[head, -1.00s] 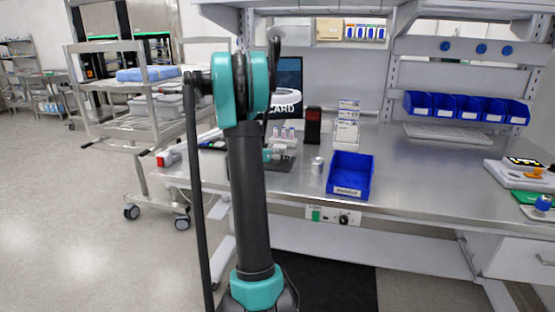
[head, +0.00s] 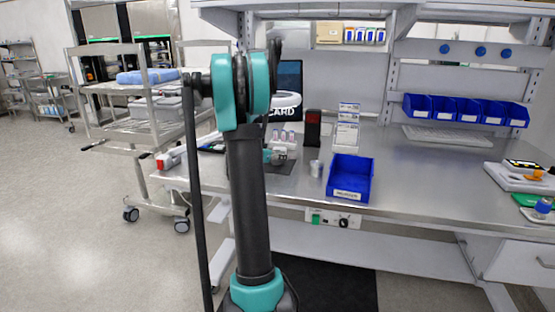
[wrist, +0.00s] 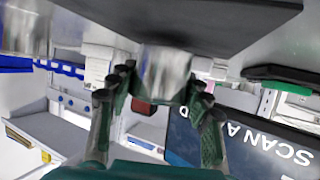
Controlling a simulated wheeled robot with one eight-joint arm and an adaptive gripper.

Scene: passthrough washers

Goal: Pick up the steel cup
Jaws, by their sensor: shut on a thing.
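A shiny metal cylinder, taken as the steel cup (wrist: 165,72), sits between the fingers in the wrist view, which is upside down. My gripper (wrist: 162,108) is shut on it, with one dark green finger on each side. The cup is over or on a dark mat (wrist: 225,18); I cannot tell whether it touches it. In the head view my gripper (head: 278,156) shows small beside my arm, at the mat (head: 283,168). A second metal cylinder (head: 317,168) stands on the bench to the right; it appears at the wrist view's upper left (wrist: 25,28).
A blue bin (head: 351,178) stands right of the second cylinder. Small vials (head: 284,136), a dark red-black box (head: 313,126) and a white stand (head: 347,133) are behind. A screen (head: 288,88) stands at the back. The bench's right middle (head: 420,175) is clear.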

